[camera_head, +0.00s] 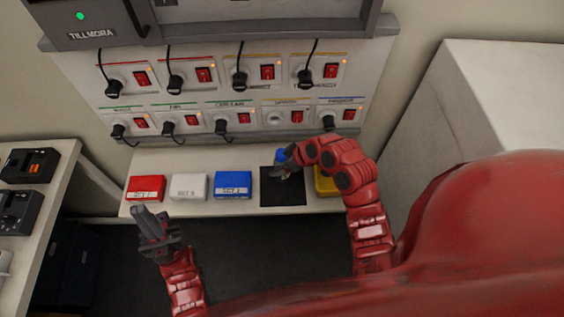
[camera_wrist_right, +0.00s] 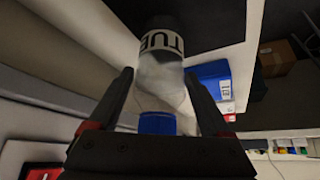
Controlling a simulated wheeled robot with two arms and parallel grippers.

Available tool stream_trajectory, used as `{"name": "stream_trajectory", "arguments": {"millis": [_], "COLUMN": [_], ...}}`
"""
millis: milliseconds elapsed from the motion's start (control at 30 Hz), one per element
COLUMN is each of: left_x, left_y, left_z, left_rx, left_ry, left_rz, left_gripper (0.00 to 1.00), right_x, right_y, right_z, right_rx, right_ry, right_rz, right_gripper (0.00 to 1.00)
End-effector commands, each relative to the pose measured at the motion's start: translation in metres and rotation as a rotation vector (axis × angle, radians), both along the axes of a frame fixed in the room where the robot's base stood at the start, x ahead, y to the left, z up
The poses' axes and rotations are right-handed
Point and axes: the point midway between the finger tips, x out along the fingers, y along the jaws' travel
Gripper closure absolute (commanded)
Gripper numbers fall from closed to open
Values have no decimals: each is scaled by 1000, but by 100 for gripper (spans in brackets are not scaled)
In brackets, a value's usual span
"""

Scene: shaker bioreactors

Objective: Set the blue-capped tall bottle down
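The tall bottle has a blue cap (camera_head: 281,155) and shows over the black mat (camera_head: 284,197) in the head view, partly hidden by my right gripper (camera_head: 284,171). In the right wrist view the clear bottle (camera_wrist_right: 162,75), with a white band lettered in black, stands between the two fingers, cap toward the camera. The fingers appear to touch its sides. Its far end is against a dark area; I cannot tell whether it touches the mat. My left gripper (camera_head: 148,221) is empty, its fingers together, in front of the shelf.
Red (camera_head: 146,189), white (camera_head: 188,187) and blue (camera_head: 232,185) boxes line the shelf left of the mat. A yellow box (camera_head: 325,183) is to the right, partly behind my right arm. A panel (camera_head: 225,90) with switches and plugged cables rises behind. A side table (camera_head: 38,200) stands left.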

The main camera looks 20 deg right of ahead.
Motion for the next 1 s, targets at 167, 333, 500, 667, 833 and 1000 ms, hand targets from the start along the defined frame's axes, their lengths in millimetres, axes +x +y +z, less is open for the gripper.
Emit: {"name": "stream_trajectory", "arguments": {"millis": [167,333,500,667,833,1000], "left_x": [0,0,0,0,0,0], "left_y": [0,0,0,0,0,0], "left_z": [0,1,-1,-10,-10,-2], "left_rx": [0,0,0,0,0,0], "left_ry": [0,0,0,0,0,0], "left_rz": [0,0,0,0,0,0], "left_gripper": [100,100,100,100,100,100], "right_x": [0,0,-3,-14,-29,-42], "right_y": [0,0,-3,-14,-28,-38], "right_z": [0,1,9,31,68,94], "right_rx": [0,0,1,-2,-3,-5], "right_ry": [0,0,-2,-7,-6,-4], "right_rz": [0,0,-1,-3,-4,-2], "right_gripper": [2,2,2,2,2,2]}}
